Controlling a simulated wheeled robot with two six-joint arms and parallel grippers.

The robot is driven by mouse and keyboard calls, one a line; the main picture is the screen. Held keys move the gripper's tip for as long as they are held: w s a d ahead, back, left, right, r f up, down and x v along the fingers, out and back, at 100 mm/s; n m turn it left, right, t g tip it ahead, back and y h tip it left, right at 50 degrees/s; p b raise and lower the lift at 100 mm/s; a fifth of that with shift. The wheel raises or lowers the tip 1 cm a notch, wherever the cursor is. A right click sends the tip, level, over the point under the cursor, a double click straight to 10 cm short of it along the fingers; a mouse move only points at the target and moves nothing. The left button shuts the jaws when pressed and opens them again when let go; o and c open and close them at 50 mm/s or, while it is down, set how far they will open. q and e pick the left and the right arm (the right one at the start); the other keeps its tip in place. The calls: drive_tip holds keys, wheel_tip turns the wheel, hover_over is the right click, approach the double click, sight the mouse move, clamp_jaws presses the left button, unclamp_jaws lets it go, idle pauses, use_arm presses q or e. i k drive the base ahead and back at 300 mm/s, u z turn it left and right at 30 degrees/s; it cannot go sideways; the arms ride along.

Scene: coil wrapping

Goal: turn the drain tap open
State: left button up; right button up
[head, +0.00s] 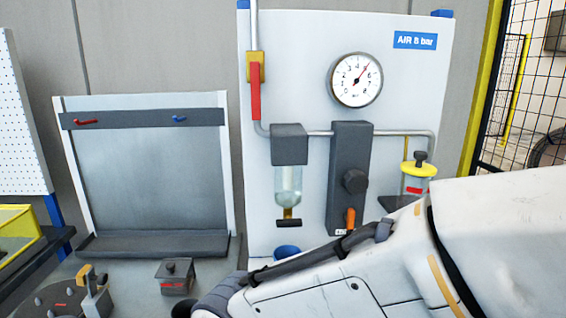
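The drain tap (289,222) is a small dark crossbar, lying level in the picture, at the bottom of a clear filter bowl (289,185). The bowl hangs under a dark grey block on the white air panel (300,60). A blue cup (287,250) is below the tap, its lower part hidden by my white right arm. That arm crosses the lower right of the view, and its dark wrist runs out at the bottom edge. Neither gripper shows. Nothing of mine touches the tap.
A red-handled valve (255,90), a gauge (356,80), a dark regulator block (350,160) with an orange lever (349,218) and a lubricator bowl (417,180) surround the tap. A grey rack (150,170) and small black box (174,276) are left. Space directly before the tap is clear.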

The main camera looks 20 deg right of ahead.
sight(288, 222)
drive_tip(key=z, duration=0.75)
drive_tip(key=k, duration=0.55)
drive_tip(key=u, duration=0.1)
drive_tip(key=i, duration=0.2)
drive_tip(key=z, duration=0.05)
